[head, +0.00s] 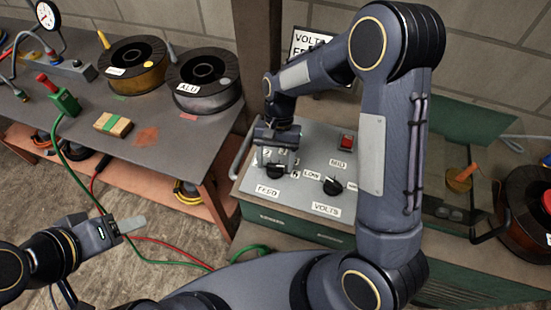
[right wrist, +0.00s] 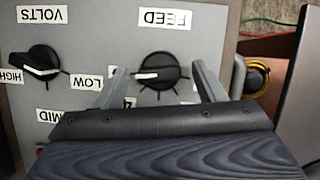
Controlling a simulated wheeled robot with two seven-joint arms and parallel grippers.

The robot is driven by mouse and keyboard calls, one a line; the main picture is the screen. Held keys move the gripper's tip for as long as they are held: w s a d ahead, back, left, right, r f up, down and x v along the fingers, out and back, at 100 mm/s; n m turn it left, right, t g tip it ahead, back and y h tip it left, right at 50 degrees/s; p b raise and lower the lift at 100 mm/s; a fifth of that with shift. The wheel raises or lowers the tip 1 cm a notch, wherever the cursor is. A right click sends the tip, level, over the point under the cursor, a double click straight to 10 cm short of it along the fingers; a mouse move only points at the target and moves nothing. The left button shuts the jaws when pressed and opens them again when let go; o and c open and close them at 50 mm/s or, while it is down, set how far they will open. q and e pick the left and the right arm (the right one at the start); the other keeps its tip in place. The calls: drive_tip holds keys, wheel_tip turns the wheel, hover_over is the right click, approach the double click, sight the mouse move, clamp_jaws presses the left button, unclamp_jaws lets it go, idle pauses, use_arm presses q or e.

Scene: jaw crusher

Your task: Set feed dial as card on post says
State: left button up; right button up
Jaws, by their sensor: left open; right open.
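The card (head: 306,42) on the post is partly hidden behind my right arm; "VOLTS" and the start of "FE" show, but no settings can be read. The feed dial (right wrist: 157,73) is a black knob with a white pointer mark that points left in the upside-down right wrist view. My right gripper (right wrist: 162,80) is open, with one finger on each side of this dial; contact cannot be told. In the head view the right gripper (head: 277,158) covers most of the dial, above the FEED label. My left gripper (head: 134,226) is open and empty, over the floor at lower left.
The volts dial (head: 333,186) sits right of the feed dial on the grey panel (head: 310,150), with a red switch (head: 346,141) above.

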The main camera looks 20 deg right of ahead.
drive_tip(key=shift+r, duration=0.1)
drive_tip(key=v, duration=0.7)
drive_tip(key=shift+w+r, duration=0.15)
drive_tip(key=shift+r, duration=0.15)
drive_tip(key=shift+f, duration=0.1)
